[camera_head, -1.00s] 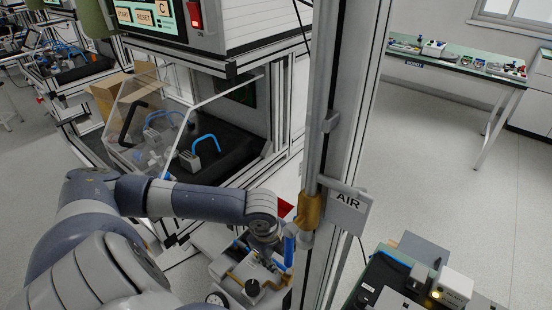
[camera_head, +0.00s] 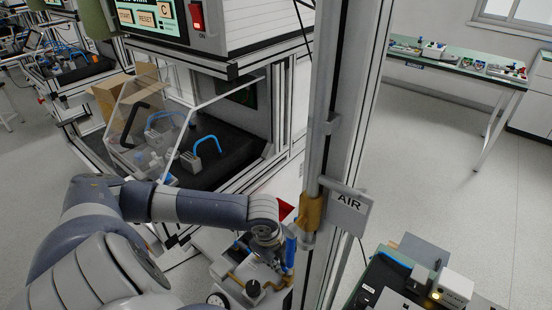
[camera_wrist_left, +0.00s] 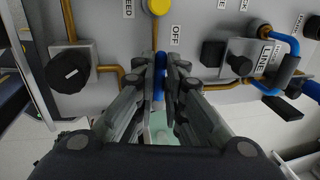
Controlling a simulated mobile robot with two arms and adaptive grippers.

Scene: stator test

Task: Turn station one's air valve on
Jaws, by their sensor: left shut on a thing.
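The air valve's blue handle (camera_head: 291,251) sits beside the brass fitting (camera_head: 311,211) on the aluminium post, below the grey AIR sign (camera_head: 346,201). In the left wrist view the blue handle (camera_wrist_left: 159,80) stands between my left gripper's fingertips (camera_wrist_left: 165,78), which are shut on it. An OFF label (camera_wrist_left: 175,36) is just above and right of the fingertips there. In the head view my left gripper (camera_head: 280,252) is at the handle, its fingers partly hidden by the wrist. My right gripper is not in view.
The wrist view shows a black knob (camera_wrist_left: 69,70) on the left, a LINE label (camera_wrist_left: 268,54), and brass and blue pipes around the fingers. The clear-hooded station (camera_head: 185,120) stands behind my arm. A small bench with devices (camera_head: 450,285) is at lower right.

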